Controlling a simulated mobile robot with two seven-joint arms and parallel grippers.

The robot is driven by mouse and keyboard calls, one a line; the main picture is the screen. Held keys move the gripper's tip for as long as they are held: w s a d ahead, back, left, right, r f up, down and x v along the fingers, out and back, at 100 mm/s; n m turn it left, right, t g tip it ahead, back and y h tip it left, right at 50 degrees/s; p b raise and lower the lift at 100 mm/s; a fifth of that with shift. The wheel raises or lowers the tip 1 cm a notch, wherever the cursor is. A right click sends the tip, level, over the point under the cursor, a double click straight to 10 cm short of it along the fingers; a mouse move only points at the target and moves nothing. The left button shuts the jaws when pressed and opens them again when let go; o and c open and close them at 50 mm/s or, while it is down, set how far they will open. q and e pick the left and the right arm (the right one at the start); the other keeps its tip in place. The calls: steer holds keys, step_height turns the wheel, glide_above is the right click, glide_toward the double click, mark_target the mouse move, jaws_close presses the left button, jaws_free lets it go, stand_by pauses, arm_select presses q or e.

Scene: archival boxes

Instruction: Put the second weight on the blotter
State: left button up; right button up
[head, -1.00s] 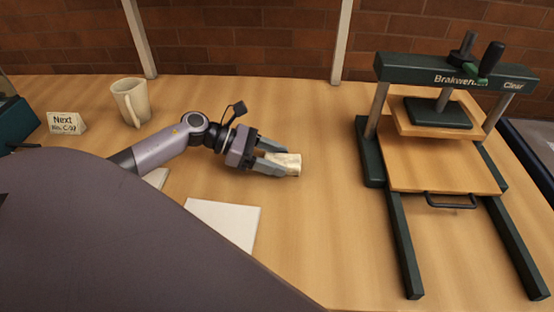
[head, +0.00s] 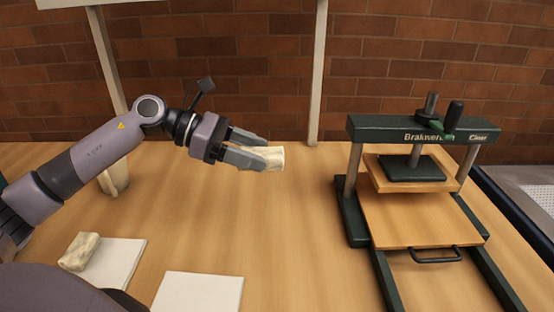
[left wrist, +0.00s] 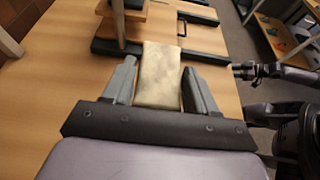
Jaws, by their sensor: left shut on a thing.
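My left gripper (head: 262,151) is shut on a pale, mottled stone-like weight (head: 275,158) and holds it in the air above the back of the table. In the left wrist view the weight (left wrist: 160,75) lies between the two grey fingers. A similar weight (head: 80,251) rests at the left edge of a white flat pad (head: 121,266) at the lower left. A second white flat pad (head: 198,291) lies bare at the bottom; which pad is the blotter I cannot tell. My right gripper (left wrist: 238,70) appears at the right of the left wrist view, too small to judge.
A green and wood press (head: 415,215) stands at the right, its handle facing front. A cream mug (head: 114,180) is partly hidden behind my left arm. The table (head: 295,240) between the pads and press is clear. A brick wall and upright posts are behind.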

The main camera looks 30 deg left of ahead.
arm_select(q)
steer(key=shift+r, duration=0.35)
steer(key=s+d+f+n+t+p, duration=0.1)
steer(key=s+d+f+p, duration=0.3)
steer(key=d, duration=0.6)
steer(key=shift+s+f+y, duration=0.3)
steer(key=shift+s+f, duration=0.3)
steer(key=shift+f, duration=0.4)
arm_select(e)
steer(key=shift+r, duration=2.2)
arm_select(q)
steer(key=shift+w, duration=0.1)
